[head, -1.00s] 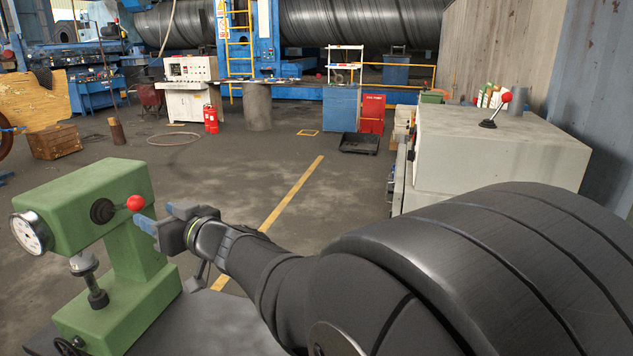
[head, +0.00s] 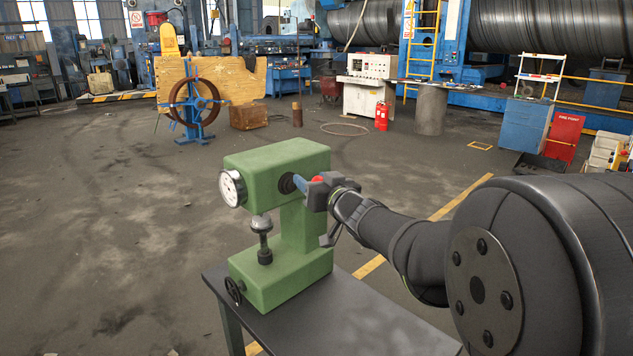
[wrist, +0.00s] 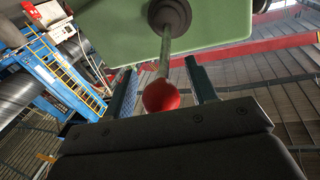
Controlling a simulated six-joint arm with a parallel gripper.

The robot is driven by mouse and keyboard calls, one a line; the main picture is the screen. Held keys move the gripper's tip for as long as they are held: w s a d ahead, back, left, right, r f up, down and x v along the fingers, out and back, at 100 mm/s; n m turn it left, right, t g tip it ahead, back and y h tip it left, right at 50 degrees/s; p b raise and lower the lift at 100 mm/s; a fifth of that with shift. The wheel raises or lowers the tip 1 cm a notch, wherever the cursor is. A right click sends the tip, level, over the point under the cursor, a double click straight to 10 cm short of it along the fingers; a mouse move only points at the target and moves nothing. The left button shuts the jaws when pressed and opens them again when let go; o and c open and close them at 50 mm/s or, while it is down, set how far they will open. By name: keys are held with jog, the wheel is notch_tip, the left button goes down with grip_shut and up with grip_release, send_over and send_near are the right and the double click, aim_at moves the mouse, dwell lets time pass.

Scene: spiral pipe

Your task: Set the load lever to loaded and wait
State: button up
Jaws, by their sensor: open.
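The green hardness tester (head: 280,210) stands on a dark table (head: 345,325), with a round dial (head: 231,188) on its left end. Its load lever comes out of a dark hub on the side and ends in a red ball (wrist: 161,96). The red ball also shows beside my gripper in the head view (head: 317,179). My gripper (wrist: 164,88) is open, with one finger on each side of the ball and lever rod. In the wrist view there are gaps between the fingers and the ball. In the head view my gripper partly hides the lever.
Below the head sit a spindle (head: 262,240) and a small handwheel (head: 234,291) on the tester. The floor around the table is clear. A blue stand with a brown wheel (head: 194,105) and a white control cabinet (head: 369,84) stand farther back.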

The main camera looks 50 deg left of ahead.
grip_shut()
jog(key=shift+f, duration=0.15)
notch_tip(320, 180, down, 8)
jog(key=m+t+y, duration=0.2)
jog(key=y, duration=0.3)
dwell(0.5)
jog(key=shift+a, duration=0.15)
dwell(0.4)
dwell(0.7)
